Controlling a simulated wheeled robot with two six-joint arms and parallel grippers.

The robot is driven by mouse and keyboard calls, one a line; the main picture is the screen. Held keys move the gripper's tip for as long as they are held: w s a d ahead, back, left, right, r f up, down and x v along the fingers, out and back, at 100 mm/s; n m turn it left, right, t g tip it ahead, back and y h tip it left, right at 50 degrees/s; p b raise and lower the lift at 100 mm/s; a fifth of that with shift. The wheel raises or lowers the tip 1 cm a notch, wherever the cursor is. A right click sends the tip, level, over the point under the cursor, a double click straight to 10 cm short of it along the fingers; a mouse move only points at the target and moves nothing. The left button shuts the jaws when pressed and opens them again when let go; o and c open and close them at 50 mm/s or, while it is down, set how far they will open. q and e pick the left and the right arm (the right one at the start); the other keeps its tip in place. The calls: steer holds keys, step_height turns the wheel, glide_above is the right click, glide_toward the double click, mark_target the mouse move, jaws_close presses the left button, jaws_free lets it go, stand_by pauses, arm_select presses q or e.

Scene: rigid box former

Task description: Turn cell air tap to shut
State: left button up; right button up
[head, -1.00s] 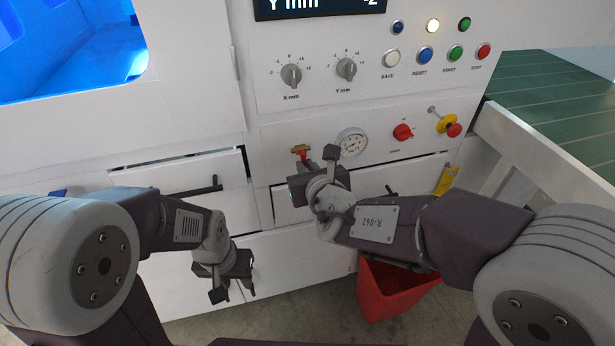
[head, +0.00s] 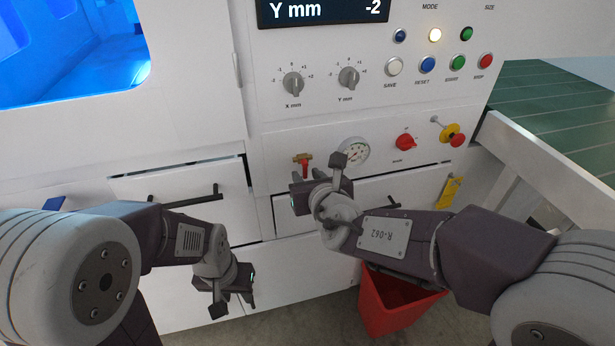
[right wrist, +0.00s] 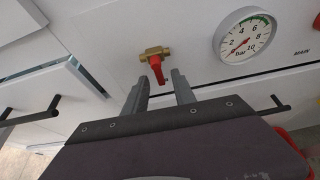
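The air tap (head: 302,160) is a small brass valve with a red lever, on the white panel left of the pressure gauge. In the right wrist view the tap (right wrist: 155,54) has its red lever (right wrist: 157,72) hanging down, tilted slightly. My right gripper (right wrist: 160,94) is open and empty, with its two fingers pointing at the panel just below the lever, one to each side. No contact with the lever shows.
A pressure gauge (head: 355,151), a red rotary switch (head: 405,142) and an emergency stop button (head: 457,140) are right of the tap. Drawers with black handles (head: 392,203) lie below. A red bin (head: 392,305) stands on the floor.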

steer(key=shift+s+r, duration=0.3)
steer(key=p+v, duration=0.3)
steer(key=v, duration=0.5)
steer(key=shift+s+d, duration=0.2)
steer(key=shift+f, duration=0.1)
